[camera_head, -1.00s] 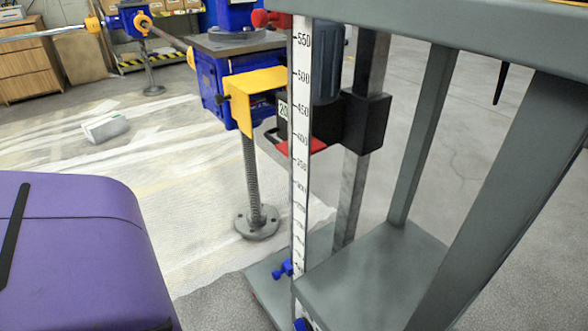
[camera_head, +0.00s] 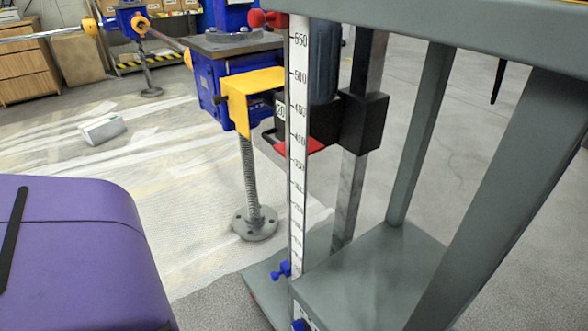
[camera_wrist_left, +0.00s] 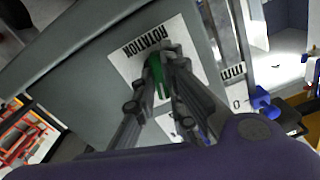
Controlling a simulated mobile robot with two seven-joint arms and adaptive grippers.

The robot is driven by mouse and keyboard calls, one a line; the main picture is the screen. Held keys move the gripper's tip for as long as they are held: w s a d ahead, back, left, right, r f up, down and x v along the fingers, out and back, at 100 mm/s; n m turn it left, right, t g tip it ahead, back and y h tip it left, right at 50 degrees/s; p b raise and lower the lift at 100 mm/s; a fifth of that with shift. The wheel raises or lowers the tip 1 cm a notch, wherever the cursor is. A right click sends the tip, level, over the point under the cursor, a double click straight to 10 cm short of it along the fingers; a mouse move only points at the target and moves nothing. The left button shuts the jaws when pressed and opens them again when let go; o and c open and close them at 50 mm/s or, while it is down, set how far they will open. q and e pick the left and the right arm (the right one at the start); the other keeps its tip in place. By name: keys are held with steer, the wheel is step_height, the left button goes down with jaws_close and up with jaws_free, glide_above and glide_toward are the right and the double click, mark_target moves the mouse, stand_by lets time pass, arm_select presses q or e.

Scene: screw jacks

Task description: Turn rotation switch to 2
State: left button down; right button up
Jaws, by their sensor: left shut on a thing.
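A green rotation switch (camera_wrist_left: 156,70) sits on a white label plate (camera_wrist_left: 125,66) marked ROTATION, on a grey panel in the left wrist view. My left gripper (camera_wrist_left: 166,66) is shut on the green switch, with its fingers on either side of it. The fingers hide much of the switch and part of the plate, so its pointer and the position numbers cannot be read. In the head view the switch and both grippers are out of sight. My right gripper shows in no view.
In the head view a grey metal frame (camera_head: 510,180) stands at the right, beside a white vertical scale (camera_head: 299,130). A blue screw jack (camera_head: 215,85) with a yellow bracket (camera_head: 250,88) stands behind. Small blue knobs (camera_head: 282,271) sit low near the scale.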

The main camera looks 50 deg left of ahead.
arm_select(q)
steer(key=n, duration=0.3)
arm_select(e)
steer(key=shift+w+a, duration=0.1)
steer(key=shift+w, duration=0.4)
arm_select(q)
steer(key=c, duration=1.8)
jaws_free()
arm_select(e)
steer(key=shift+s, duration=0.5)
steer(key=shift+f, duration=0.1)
arm_select(q)
steer(key=s, duration=1.2)
steer(key=shift+s+a, duration=0.15)
steer(key=shift+a, duration=0.3)
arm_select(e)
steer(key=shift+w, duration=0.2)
